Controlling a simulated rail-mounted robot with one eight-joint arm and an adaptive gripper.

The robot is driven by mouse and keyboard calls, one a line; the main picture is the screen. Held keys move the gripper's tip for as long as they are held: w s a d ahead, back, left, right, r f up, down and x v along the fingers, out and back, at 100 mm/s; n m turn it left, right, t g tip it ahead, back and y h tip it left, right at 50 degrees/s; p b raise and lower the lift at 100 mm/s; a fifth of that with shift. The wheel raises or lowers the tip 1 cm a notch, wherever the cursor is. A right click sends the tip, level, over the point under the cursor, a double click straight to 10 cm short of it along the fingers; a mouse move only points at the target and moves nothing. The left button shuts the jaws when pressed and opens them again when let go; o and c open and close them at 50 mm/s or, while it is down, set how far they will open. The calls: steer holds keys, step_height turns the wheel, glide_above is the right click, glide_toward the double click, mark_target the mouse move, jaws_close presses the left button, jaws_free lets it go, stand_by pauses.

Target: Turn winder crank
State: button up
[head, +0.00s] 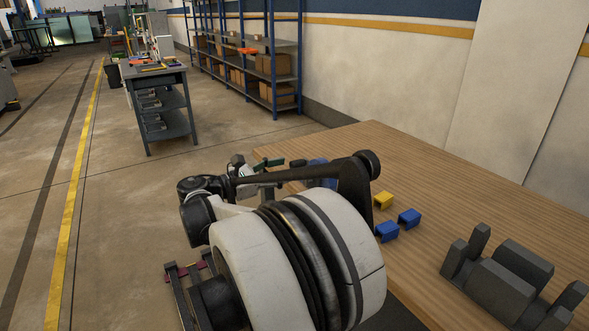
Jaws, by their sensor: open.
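I cannot make out a winder crank for certain in the head view. A small dark green piece (268,163) shows just behind my arm, near the table's left edge. It is too small and too covered to tell what it is. My white and black arm fills the lower middle and hides what lies behind it. I cannot pick out my gripper's fingers, so its place relative to the crank does not show.
A wooden table (440,190) runs along the right. It bears a yellow block (383,200), blue blocks (409,217) and a dark grey fixture (510,275) with upright parts. A grey workbench (158,100) and blue shelving (274,60) stand behind. Open floor lies left.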

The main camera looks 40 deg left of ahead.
mark_target(290, 167)
steer(key=shift+x, duration=2)
jaws_close()
